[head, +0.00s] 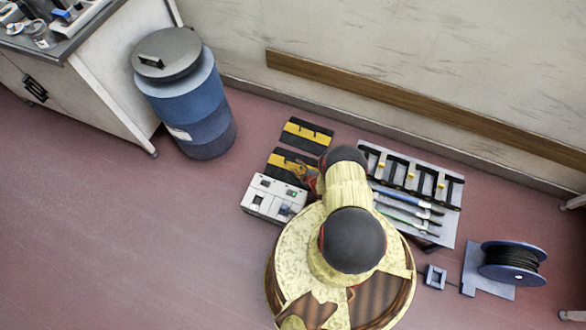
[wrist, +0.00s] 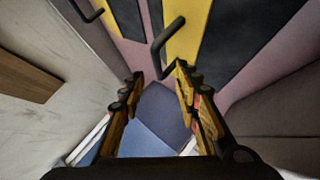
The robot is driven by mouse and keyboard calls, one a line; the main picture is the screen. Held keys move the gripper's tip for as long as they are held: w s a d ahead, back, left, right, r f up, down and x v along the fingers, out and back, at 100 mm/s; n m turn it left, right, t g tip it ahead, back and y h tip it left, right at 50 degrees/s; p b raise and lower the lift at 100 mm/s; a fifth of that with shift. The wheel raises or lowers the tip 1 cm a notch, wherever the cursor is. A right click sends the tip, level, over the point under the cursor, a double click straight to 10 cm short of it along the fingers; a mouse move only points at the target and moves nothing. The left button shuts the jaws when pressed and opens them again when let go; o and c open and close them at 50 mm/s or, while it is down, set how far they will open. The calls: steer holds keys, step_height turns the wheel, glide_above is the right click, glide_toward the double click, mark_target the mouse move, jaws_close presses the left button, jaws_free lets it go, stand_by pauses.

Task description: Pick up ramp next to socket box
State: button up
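Two flat black ramps with yellow stripes lie on the floor in the head view. The far ramp (head: 306,135) is nearer the wall. The near ramp (head: 281,160) is right beside the white socket box (head: 262,197), and my arm partly covers it. In the wrist view this near ramp (wrist: 245,35) shows a black bent handle (wrist: 166,38), just beyond my gripper. The far ramp (wrist: 127,18) is at the upper left. My gripper (wrist: 158,78) is open, with nothing between its fingers. In the head view it is mostly hidden by my arm.
A grey tray (head: 447,222) with several clamps and tools lies right of my arm. A cable reel (head: 512,262) is farther right. A blue barrel (head: 190,105) and a white cabinet (head: 110,75) stand left. The wall (head: 400,50) is behind. Floor at lower left is clear.

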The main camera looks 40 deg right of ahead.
mark_target(293, 161)
steer(key=b+x, duration=0.3)
steer(key=x, duration=0.3)
steer(key=shift+w+d, duration=0.1)
steer(key=shift+d, duration=0.05)
steer(key=shift+c, duration=1.2)
jaws_close()
steer(key=shift+r, duration=0.1)
steer(key=shift+w+d+r, duration=0.1)
steer(key=shift+d, duration=0.05)
